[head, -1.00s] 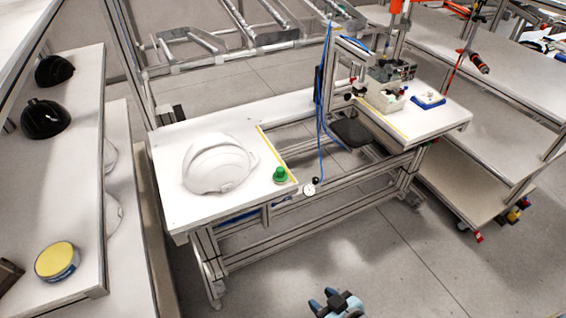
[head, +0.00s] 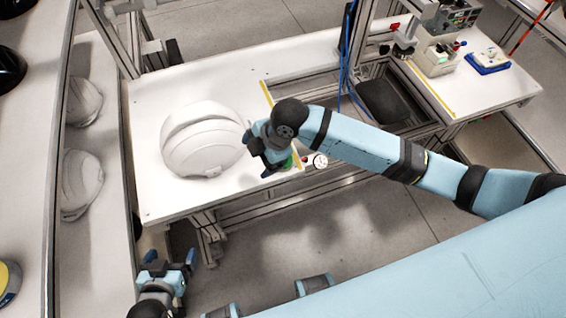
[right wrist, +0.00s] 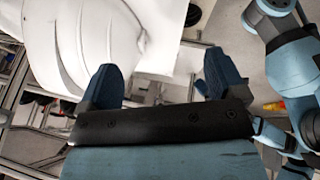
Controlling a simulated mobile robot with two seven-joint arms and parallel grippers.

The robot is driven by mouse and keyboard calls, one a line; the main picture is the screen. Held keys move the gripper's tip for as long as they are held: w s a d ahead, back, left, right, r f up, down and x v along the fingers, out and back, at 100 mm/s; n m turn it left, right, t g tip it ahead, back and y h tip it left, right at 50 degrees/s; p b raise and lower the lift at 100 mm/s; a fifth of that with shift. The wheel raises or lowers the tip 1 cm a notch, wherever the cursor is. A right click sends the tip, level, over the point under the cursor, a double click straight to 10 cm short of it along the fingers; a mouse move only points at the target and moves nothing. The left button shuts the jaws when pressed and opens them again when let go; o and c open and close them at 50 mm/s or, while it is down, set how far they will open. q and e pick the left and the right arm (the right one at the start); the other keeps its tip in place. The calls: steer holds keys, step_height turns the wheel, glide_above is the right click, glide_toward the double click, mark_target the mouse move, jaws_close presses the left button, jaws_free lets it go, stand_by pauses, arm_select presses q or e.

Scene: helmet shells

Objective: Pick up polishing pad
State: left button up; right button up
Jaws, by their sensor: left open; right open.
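A small green knob-like object, possibly the polishing pad (head: 296,160), sits near the table's front right corner, mostly hidden behind my right gripper in the head view. A yellow-topped round item (head: 8,280) is cut off at the left edge; I cannot tell for sure which is the pad. My right gripper (head: 258,158) is open over the table, between the helmet shell and the green object. Its spread fingers (right wrist: 163,82) show nothing held between them. My left gripper (head: 170,261) is open and empty, low in front of the table.
A white helmet shell (head: 203,150) rests on the white table (head: 155,100), just left of my right gripper. More white shells (head: 80,182) sit on the left shelf's lower level. A dial gauge (head: 320,161) is near the table edge. Blue cables (head: 350,60) hang behind.

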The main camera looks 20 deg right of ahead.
steer(key=w+d+r+n+g+h+b, duration=0.1)
steer(key=w+d+r+n+g+h, duration=0.15)
steer(key=d+r+n+h, duration=0.35)
steer(key=shift+m+t+y, duration=0.25)
steer(key=shift+m+y, duration=0.15)
steer(key=shift+y, duration=0.3)
steer(key=f, duration=0.3)
steer(key=d+f, duration=0.1)
steer(key=f, duration=0.5)
steer(key=shift+w+d+f, duration=0.25)
steer(key=shift+f, duration=0.15)
steer(key=shift+a+f, duration=0.15)
steer(key=shift+f, duration=1.35)
steer(key=shift+a+f, duration=0.15)
steer(key=shift+f, duration=1.35)
steer(key=c, duration=1)
steer(key=shift+r, duration=0.1)
step_height(320, 180, up, 20)
